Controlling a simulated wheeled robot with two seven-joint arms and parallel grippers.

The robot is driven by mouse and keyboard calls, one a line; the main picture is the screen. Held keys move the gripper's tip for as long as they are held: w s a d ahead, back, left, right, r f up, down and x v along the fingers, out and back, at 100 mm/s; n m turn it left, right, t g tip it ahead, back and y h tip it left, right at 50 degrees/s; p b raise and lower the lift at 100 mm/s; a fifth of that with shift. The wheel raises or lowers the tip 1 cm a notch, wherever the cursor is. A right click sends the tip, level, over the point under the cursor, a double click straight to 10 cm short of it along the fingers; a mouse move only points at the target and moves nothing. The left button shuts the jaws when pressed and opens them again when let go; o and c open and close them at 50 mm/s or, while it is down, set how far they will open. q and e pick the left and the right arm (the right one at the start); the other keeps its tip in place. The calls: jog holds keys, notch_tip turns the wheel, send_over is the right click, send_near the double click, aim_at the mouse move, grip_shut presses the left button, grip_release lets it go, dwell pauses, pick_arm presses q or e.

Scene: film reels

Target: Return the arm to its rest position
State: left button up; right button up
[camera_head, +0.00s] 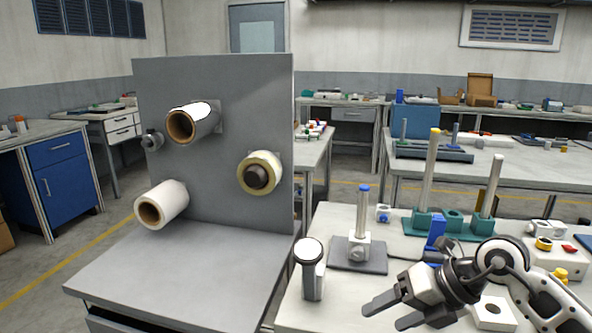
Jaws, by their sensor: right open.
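My right gripper (385,312) is low in the head view at the right, over the front of the white table (410,247). Its two dark fingers point left and are spread apart with nothing between them. My right arm comes in from the lower right corner. My left gripper and arm are out of view. Film rolls sit on a grey upright panel (225,85): an upper roll (202,117), a lower left white roll (168,201) and a cream roll (256,171) on the right.
Teal holders with tall rods (428,175) stand farther back. A grey ledge (185,270) below the panel is clear.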

jog(key=s+a+r+m+t+y, duration=0.1)
jog(key=s+a+r+m+y, duration=0.15)
jog(key=a+y, duration=0.3)
jog(key=s+a+r+m+t+y, duration=0.1)
jog(key=s+a+r+m+y, duration=0.1)
jog(key=s+a+y, duration=0.3)
jog(key=s+d+f+m+t+h+p, duration=0.1)
jog(key=d+f+m+t+h, duration=0.4)
jog(key=m, duration=0.8)
jog(key=d+f+m+t+h, duration=0.3)
jog(key=f+m+t+h, duration=0.4)
jog(key=m, duration=0.5)
jog(key=s+f+m+g+h, duration=0.2)
jog(key=s+f+m+g, duration=0.3)
jog(key=s+f, duration=0.4)
jog(key=shift+s+g+h, duration=0.15)
jog(key=shift+g+h, duration=0.2)
jog(key=shift+g, duration=0.35)
jog(key=shift+d, duration=0.1)
